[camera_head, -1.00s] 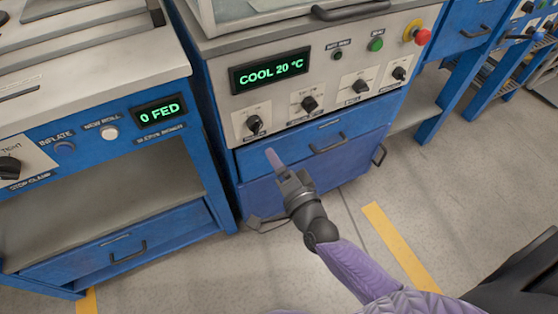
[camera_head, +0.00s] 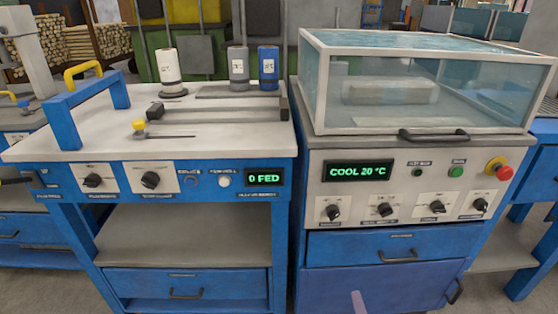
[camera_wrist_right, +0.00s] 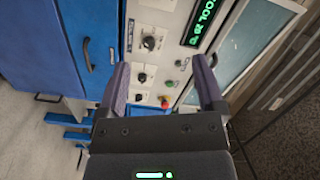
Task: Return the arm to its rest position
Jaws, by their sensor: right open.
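My right gripper (camera_head: 358,302) shows in the head view only as a purple fingertip at the bottom edge, in front of the blue lower door of the cooling machine. In the right wrist view my right gripper (camera_wrist_right: 163,80) has its two purple fingers wide apart. Nothing is between them. The cooling machine's panel (camera_wrist_right: 160,60) is in view beyond the fingers. The rest of the right arm is out of the head view. My left gripper is not in view.
The cooling machine (camera_head: 395,254) has a glass lid, knobs, a red button and a "COOL 20 °C" display. A blue bench (camera_head: 230,144) with bottles and a "0 FED" display stands left of it, with a narrow gap between. Grey floor (camera_wrist_right: 35,140) shows in the wrist view.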

